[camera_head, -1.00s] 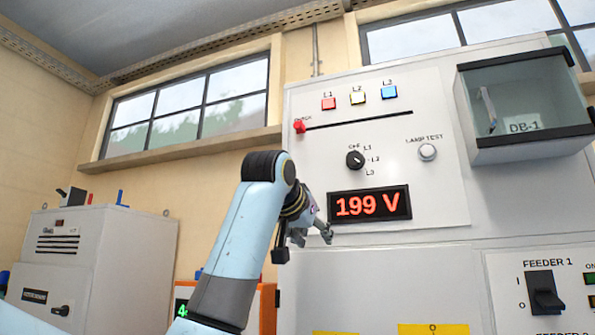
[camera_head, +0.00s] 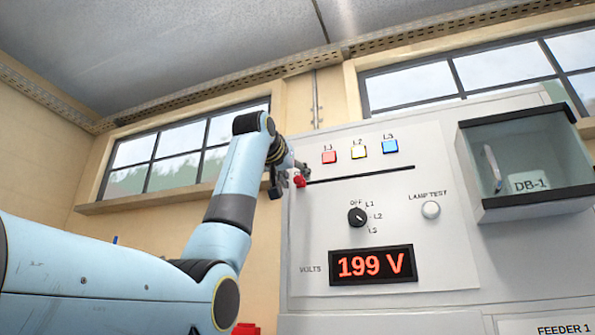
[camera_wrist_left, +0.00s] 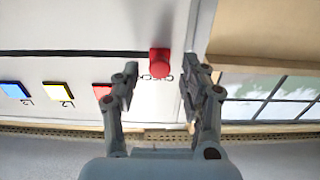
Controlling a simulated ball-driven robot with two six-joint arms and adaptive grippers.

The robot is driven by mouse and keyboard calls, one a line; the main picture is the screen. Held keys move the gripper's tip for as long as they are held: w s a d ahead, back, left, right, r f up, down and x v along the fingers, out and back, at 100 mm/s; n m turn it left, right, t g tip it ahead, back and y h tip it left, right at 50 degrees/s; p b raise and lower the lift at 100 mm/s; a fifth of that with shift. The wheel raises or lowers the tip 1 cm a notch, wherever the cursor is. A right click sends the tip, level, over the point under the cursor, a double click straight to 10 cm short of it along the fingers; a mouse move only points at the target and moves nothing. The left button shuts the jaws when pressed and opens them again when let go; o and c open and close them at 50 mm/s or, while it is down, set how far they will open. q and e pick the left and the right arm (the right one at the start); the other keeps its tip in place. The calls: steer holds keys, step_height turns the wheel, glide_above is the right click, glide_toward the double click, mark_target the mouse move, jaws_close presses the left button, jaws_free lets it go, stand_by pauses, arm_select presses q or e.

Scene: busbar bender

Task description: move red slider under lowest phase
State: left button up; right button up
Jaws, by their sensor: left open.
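The red slider (camera_head: 299,181) sits at the left end of a dark horizontal slot (camera_head: 360,173) on the grey panel. My left gripper (camera_head: 291,174) is at the slider in the head view. In the left wrist view, the gripper (camera_wrist_left: 160,76) is open, with the slider (camera_wrist_left: 159,62) between or just beyond its fingertips and visible gaps on both sides. Above the slot are red L1 (camera_head: 329,157), yellow L2 (camera_head: 359,152) and blue L3 (camera_head: 390,146) lamps. The display (camera_head: 372,265) reads 199 V. The selector knob (camera_head: 357,217) seems to point lower right. My right gripper is not in view.
A clear-fronted DB-1 box (camera_head: 525,165) juts out at the right. A lamp test button (camera_head: 430,210) is on the panel. The slot is clear rightward of the slider. A window ledge (camera_head: 180,193) runs left of the panel.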

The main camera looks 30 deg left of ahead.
arm_select(q)
steer(key=shift+p+x, duration=0.4)
steer(key=shift+x, duration=0.9)
steer(key=shift+s, duration=0.1)
jaws_close()
